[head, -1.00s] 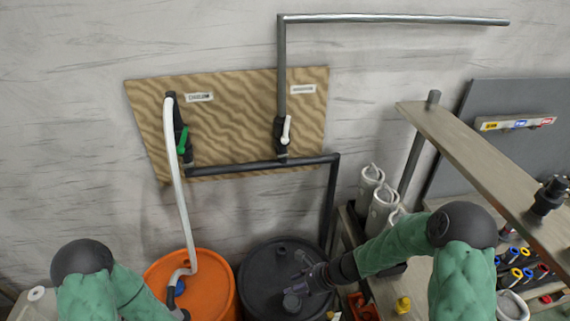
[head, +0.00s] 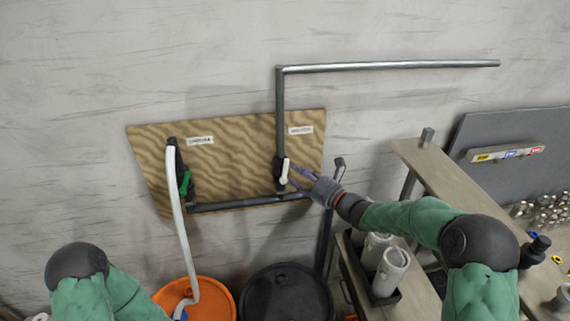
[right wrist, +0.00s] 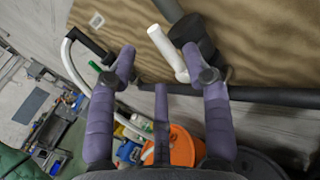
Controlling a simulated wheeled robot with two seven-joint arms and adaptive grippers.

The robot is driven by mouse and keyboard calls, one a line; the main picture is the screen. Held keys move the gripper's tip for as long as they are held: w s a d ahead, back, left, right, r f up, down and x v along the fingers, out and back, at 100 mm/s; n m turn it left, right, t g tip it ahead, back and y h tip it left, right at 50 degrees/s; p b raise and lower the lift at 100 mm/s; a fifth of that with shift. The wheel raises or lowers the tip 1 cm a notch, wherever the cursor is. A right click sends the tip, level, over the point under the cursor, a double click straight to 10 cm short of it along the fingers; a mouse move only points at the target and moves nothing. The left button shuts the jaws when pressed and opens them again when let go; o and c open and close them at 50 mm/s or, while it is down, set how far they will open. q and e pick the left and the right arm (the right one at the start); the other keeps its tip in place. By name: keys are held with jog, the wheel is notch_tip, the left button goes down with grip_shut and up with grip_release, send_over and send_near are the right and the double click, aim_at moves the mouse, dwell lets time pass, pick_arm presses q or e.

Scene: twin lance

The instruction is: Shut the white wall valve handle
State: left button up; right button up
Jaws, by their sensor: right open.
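The white valve handle (head: 284,173) is on the dark valve at the foot of the grey vertical pipe, on the wooden wall board (head: 240,150). It lies nearly in line with the pipe. My right gripper (head: 294,175) is open just to the right of the handle, fingers pointing at it. In the right wrist view the handle (right wrist: 168,52) shows between the spread purple fingers (right wrist: 158,54), close to the right one. I cannot tell if they touch. My left gripper is out of view; only my left arm shows at the lower left.
A green handle (head: 185,183) and a white hose (head: 182,230) are left of the white handle. A dark horizontal pipe (head: 235,204) runs below. An orange drum (head: 210,293) and a black drum (head: 285,295) stand underneath. A wooden shelf (head: 460,190) is at right.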

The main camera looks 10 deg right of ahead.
aim_at(286, 166)
jog(key=x, duration=0.6)
jog(key=shift+w+a+p, duration=0.2)
jog(key=shift+p, duration=0.2)
jog(key=shift+c, duration=0.3)
grip_shut()
